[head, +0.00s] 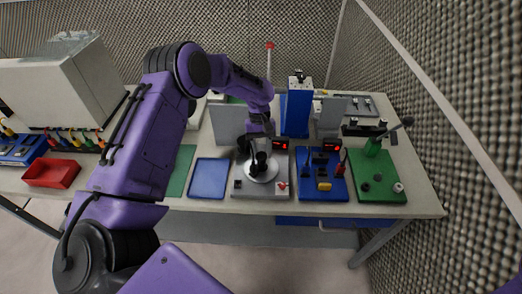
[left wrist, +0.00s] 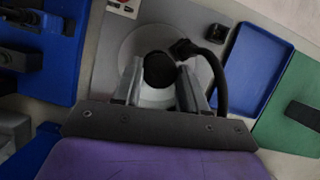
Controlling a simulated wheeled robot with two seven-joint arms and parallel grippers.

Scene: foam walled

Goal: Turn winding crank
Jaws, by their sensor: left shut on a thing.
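The winding crank has a pale round disc (head: 262,174) on a grey base plate (head: 246,188), in the middle of the bench. In the left wrist view the disc (left wrist: 128,48) shows behind a round black knob (left wrist: 158,70). A curved black part (left wrist: 212,72) runs beside the knob. My left gripper (head: 257,158) reaches down over the disc from above. In the left wrist view its two fingers (left wrist: 160,88) are shut on the black knob, one at each side. The fingers and wrist hide part of the crank in the head view. My right gripper is not in view.
A blue tray (head: 209,178) lies left of the crank plate. A blue board (head: 321,186) with black blocks and a green board (head: 378,182) with a lever stand to the right. A tall blue column (head: 296,112) rises behind. A red bin (head: 51,173) sits far left.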

